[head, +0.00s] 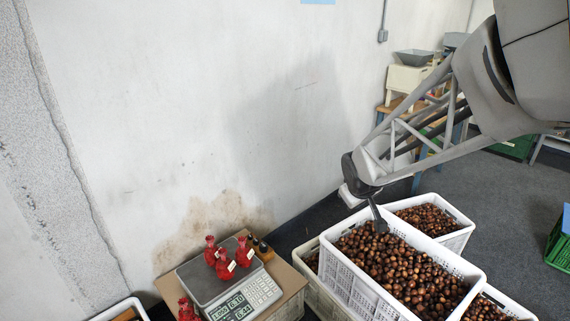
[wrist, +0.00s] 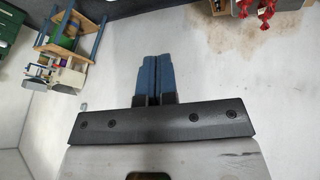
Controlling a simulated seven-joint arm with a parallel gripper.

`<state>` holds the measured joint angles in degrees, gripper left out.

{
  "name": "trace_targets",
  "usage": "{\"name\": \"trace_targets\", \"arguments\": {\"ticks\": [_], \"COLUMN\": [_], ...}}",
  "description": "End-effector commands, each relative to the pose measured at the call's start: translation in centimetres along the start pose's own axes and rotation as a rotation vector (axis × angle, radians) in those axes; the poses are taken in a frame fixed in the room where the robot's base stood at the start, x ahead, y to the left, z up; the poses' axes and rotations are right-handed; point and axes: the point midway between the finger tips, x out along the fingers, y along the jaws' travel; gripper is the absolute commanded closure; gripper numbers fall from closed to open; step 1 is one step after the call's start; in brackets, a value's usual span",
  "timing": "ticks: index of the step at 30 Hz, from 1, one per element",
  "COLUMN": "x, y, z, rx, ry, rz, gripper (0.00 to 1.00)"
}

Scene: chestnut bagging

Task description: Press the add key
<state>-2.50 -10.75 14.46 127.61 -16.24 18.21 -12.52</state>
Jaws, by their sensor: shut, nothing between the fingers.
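A grey scale (head: 212,283) stands at the lower left of the head view, with a lit display (head: 233,307) and a keypad (head: 261,289) on its front right. The add key cannot be told apart from the other keys at this size. My gripper (head: 381,226) hangs above the chestnut crate, well to the right of the scale. In the wrist view my gripper's blue fingers (wrist: 153,62) are together and empty. Part of the scale's area with red bags (wrist: 270,6) shows at the top right there.
Several red net bags (head: 225,264) with white tags stand on the scale's pan. A white crate full of chestnuts (head: 345,274) stands right of the scale, among other crates. Dark-topped small items (head: 262,246) stand behind the keypad. The wall is behind.

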Motion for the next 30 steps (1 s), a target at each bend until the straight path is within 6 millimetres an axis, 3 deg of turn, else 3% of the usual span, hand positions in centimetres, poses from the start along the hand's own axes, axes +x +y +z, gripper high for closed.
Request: {"name": "trace_targets", "arguments": {"ticks": [17,30], "x": [11.6,20.8], "y": [-0.7,-3.0], "z": [-6.2,-9.5], "rx": [-0.224,-0.393], "ry": [0.133,0.247], "rz": [0.002,-0.014], "gripper": [1.00,1.00]}}
